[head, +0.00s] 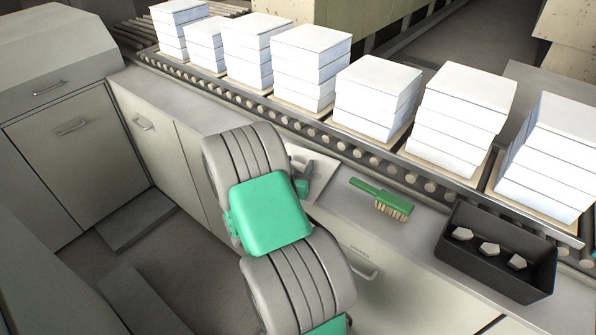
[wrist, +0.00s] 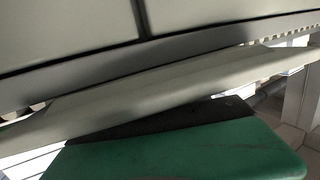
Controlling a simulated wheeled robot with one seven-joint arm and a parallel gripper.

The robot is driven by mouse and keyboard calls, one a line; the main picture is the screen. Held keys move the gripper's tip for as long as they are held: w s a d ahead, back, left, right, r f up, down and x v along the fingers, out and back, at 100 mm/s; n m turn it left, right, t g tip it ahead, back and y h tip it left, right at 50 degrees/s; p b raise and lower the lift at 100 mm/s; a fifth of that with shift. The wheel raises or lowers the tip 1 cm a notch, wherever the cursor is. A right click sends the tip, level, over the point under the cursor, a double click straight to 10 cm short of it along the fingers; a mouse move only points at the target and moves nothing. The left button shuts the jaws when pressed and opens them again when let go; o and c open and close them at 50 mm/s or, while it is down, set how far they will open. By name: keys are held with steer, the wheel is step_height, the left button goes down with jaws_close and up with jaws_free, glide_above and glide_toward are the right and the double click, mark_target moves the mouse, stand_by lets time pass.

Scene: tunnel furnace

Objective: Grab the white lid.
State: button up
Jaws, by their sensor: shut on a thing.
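The white lid (head: 322,170) shows as a pale flat piece beside my arm in the head view, mostly hidden by the arm. In the wrist view it is a long, thin, pale slab (wrist: 190,78) crossing the picture at a tilt. My gripper (head: 304,176) is at the lid, just past the green arm link, over the counter. In the wrist view its dark and green body (wrist: 165,122) lies right against the slab, shut on it. The fingertips are hidden, and I cannot tell the gap between lid and counter.
Several white stacks (head: 305,62) stand on boards along a roller conveyor (head: 390,173) behind the counter. A green brush (head: 381,199) lies on the counter (head: 345,208). A black tray (head: 497,251) with white pieces sits to its right. Cabinets (head: 75,145) stand at left.

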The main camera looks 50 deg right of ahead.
jaws_close()
steer(key=shift+r, duration=0.2)
